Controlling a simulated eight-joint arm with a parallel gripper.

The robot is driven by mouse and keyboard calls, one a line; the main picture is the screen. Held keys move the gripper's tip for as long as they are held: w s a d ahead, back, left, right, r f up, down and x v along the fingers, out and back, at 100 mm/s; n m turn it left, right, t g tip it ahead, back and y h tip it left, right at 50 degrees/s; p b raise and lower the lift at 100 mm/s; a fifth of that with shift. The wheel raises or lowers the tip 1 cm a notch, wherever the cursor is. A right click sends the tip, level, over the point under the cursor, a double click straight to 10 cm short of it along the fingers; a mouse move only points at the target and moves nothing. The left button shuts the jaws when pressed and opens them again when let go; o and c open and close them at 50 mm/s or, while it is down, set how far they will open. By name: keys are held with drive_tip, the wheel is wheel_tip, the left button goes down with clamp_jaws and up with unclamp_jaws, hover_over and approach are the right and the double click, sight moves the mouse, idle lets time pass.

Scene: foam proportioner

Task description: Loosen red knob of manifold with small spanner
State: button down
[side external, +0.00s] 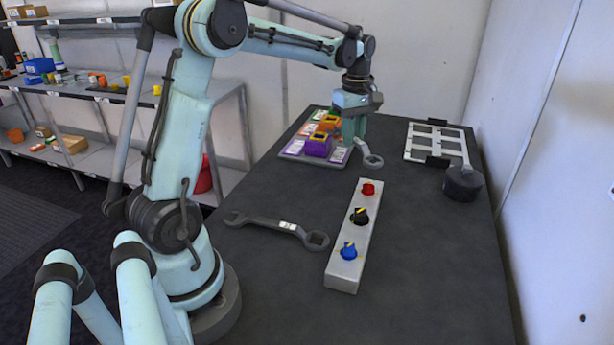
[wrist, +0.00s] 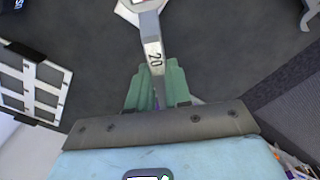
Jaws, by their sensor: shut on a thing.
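The small spanner (side external: 371,159) is grey metal and sticks out from my gripper (side external: 354,128) above the far part of the table. In the wrist view the spanner (wrist: 153,52) shows the mark "20", and its head is cut off by the top edge. My gripper's green fingers (wrist: 157,90) are shut on its shank. The manifold (side external: 342,271) is a pale bar lying on the table, nearer the side camera than my gripper. Its red knob (side external: 368,188) is at the far end, apart from the spanner.
A larger spanner (side external: 284,227) lies left of the manifold. A tray (side external: 292,148) with orange and purple blocks stands beside my gripper. A white frame (side external: 410,142) and a black round object (side external: 462,184) are at the right. The table right of the manifold is clear.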

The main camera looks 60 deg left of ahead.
drive_tip(key=shift+w+a+f, duration=0.1)
drive_tip(key=shift+a+f, duration=0.1)
drive_tip(key=shift+f, duration=3.55)
drive_tip(key=s+n, duration=0.2)
drive_tip(key=shift+s+d+n, duration=0.1)
drive_tip(key=shift+d+n, duration=0.1)
drive_tip(key=shift+n, duration=0.2)
drive_tip(key=s+n, duration=0.1)
drive_tip(key=s+d+n, duration=0.1)
drive_tip(key=n, duration=0.1)
drive_tip(key=s+d+n, duration=0.1)
drive_tip(key=n, duration=0.1)
drive_tip(key=s+n, duration=0.1)
drive_tip(key=n, duration=0.1)
drive_tip(key=shift+d, duration=0.4)
drive_tip(key=d+n, duration=0.1)
drive_tip(key=n, duration=0.1)
drive_tip(key=s+d+n, duration=0.1)
drive_tip(key=shift+s+n, duration=0.15)
drive_tip(key=shift+n, duration=0.25)
drive_tip(key=shift+w+a+m, duration=0.25)
drive_tip(key=shift+a+m, duration=0.3)
drive_tip(key=shift+m, duration=0.35)
drive_tip(key=shift+r, duration=2.95)
